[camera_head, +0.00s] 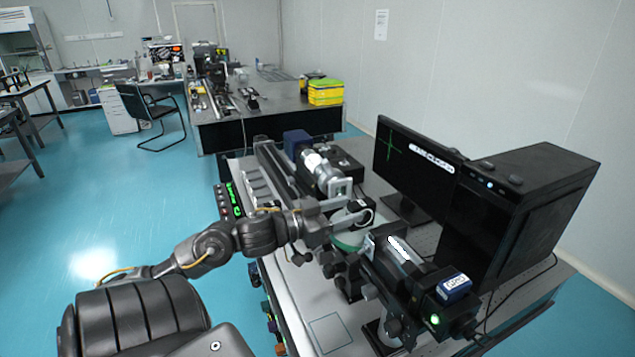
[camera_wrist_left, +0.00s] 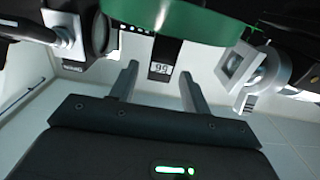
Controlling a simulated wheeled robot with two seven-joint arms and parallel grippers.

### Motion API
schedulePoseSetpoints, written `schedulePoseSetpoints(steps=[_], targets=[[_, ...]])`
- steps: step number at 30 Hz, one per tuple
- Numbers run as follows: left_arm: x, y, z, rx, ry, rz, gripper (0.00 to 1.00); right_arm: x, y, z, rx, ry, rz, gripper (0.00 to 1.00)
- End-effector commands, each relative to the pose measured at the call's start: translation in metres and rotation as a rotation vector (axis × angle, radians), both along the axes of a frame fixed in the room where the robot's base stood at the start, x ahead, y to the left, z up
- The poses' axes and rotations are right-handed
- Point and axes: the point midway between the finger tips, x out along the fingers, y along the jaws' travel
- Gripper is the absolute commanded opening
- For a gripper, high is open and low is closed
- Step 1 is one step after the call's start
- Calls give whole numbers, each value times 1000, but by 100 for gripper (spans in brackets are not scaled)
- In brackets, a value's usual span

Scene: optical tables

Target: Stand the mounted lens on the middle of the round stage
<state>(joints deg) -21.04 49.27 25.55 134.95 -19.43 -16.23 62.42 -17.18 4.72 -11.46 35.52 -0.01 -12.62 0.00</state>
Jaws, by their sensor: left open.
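The mounted lens (camera_head: 361,219), a dark round mount with a pale ring, stands upright on the green round stage (camera_head: 345,241), seemingly near its middle; exact centring is hard to judge. In the left wrist view the mount (camera_wrist_left: 164,60) shows as a narrow black block with a white label against the green stage (camera_wrist_left: 205,22). My left gripper (camera_head: 358,207) is open, reaching in from the left with its fingers on either side of the lens. In the left wrist view the fingertips (camera_wrist_left: 159,69) show gaps on both sides of the mount. The right gripper is not in view.
A silver barrel with a square end (camera_head: 338,187) sits just behind the stage. A black instrument (camera_head: 402,262) stands close in front. A monitor (camera_head: 408,165) and a black computer case (camera_head: 520,205) stand at the right. Bare tabletop (camera_head: 318,300) shows at the near left.

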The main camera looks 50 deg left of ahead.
Motion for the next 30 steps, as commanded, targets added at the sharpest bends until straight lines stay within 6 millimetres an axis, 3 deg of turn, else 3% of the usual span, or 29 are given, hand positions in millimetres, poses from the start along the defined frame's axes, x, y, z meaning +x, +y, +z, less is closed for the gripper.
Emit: schedulePoseSetpoints(steps=[6,12,18,30], targets=[[-37,10,-2,1,3,0,47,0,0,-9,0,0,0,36],[-61,18,-1,-1,1,-1,47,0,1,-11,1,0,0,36],[-70,21,0,0,1,-2,47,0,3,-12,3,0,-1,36],[-71,21,1,1,0,-1,47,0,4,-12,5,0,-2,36]])
